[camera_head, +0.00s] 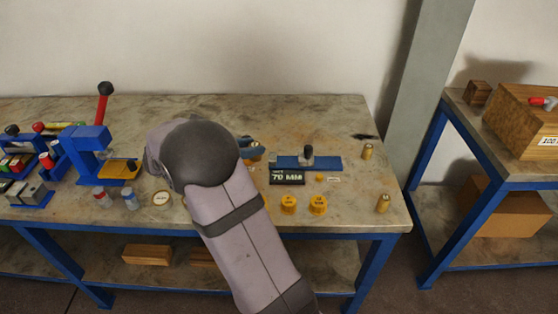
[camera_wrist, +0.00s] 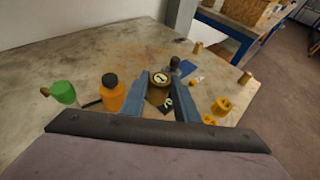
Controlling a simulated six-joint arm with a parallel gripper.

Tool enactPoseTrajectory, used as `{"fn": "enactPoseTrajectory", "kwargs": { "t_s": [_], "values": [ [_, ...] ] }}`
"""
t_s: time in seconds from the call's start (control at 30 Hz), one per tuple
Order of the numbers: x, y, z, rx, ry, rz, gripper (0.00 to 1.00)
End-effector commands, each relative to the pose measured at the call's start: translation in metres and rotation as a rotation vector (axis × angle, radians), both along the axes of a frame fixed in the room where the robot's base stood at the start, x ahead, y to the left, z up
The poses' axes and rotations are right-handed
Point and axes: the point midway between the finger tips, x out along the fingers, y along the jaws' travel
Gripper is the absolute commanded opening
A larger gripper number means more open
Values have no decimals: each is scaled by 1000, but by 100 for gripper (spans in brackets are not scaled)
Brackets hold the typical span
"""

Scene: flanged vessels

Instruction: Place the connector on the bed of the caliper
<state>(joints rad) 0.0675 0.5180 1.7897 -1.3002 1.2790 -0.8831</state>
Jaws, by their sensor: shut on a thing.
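My gripper (camera_wrist: 160,88) has blue fingers and is shut on the connector (camera_wrist: 159,77), a brass-coloured piece with a round, pale marked top. Its lower part lies in shadow between the fingers. In the head view, my arm hides most of my gripper (camera_head: 252,148), and only a little of the connector shows by the fingers. The caliper (camera_head: 325,163) stands just right of my gripper. It has a blue bed, a dark upright knob and a black display reading 70 MM. In the wrist view, the caliper (camera_wrist: 187,68) is beyond the fingers to the right, partly hidden.
Yellow flanged pieces (camera_head: 318,204) stand in front of the caliper. Brass cylinders (camera_head: 367,151) stand near the bench's right edge. A blue press (camera_head: 90,155) is left of my arm. The wrist view shows an orange bottle (camera_wrist: 111,95) and a green-topped item (camera_wrist: 64,93) at left.

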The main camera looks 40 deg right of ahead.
Motion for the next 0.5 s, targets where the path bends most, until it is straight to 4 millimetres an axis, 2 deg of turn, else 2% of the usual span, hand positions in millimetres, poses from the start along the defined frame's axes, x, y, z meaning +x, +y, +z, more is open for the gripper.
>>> {"fn": "enactPoseTrajectory", "kwargs": {
  "t_s": [0.03,0.1,0.3,0.43,0.5],
  "values": [
    [-12,-18,2,-1,-2,-44,0],
    [-28,-41,5,-1,-2,-99,0],
    [-65,-92,15,-2,-3,-200,0],
    [-74,-117,20,-1,-2,-199,0],
    [-72,-128,22,-1,-2,-170,0]
  ]
}}
